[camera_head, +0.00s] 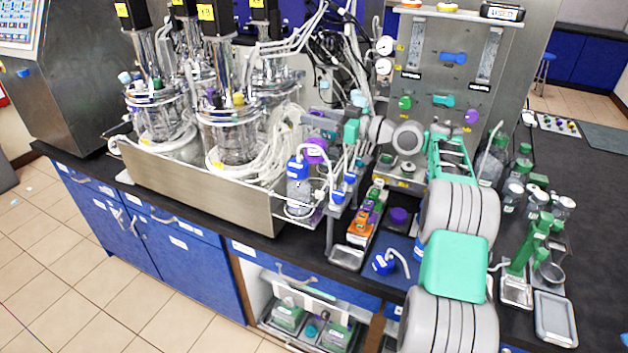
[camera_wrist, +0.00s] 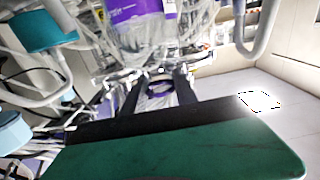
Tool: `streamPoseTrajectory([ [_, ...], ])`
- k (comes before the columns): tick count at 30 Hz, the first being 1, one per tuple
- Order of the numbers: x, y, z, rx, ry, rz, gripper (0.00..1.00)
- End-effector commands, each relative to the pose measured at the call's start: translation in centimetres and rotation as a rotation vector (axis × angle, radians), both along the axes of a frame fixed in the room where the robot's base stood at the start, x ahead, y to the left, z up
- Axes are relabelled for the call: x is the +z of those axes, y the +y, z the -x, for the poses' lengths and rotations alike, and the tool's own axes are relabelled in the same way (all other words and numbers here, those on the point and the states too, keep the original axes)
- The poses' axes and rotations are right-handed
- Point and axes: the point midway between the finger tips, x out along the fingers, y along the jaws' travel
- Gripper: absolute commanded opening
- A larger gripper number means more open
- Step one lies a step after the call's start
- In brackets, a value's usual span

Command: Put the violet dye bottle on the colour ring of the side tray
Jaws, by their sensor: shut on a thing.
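The violet dye bottle (camera_head: 316,150) shows as a violet shape beside the bioreactors in the head view, partly hidden by tubing and my gripper. In the wrist view a clear bottle with a violet label (camera_wrist: 138,14) fills the top middle, cut off by the frame edge. My gripper (camera_head: 331,146) is shut on it; its dark fingers (camera_wrist: 158,92) show in the wrist view. The metal side tray (camera_head: 316,215) lies below the bottle, at the bioreactor trough's right end. Its colour ring is not clear.
A blue-capped bottle (camera_head: 298,186) with a bent tube stands at the side tray, close to my gripper. The steel trough (camera_head: 200,185) holds glass vessels and loose hoses on the left. A valve panel (camera_head: 440,85) stands behind. A violet jar (camera_head: 399,217) stands on the counter.

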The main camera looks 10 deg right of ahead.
Motion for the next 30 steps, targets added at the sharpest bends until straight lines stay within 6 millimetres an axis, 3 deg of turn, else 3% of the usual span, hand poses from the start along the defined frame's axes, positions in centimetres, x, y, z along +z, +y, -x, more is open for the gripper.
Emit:
streamPoseTrajectory([
  [6, -4.3, 0.0, 0.0, 0.0, 0.004, -0.004, 0.0],
  [15, -8.9, 0.0, 0.0, 0.0, 0.003, -0.003, 0.0],
  [28, -10.0, 0.0, 0.0, 0.0, -0.001, -0.001, 0.0],
  [29, -10.0, 0.0, 0.0, -0.001, 0.002, -0.001, 0.35],
  [30, -9.9, 0.0, 0.0, -0.001, 0.002, -0.001, 0.38],
])
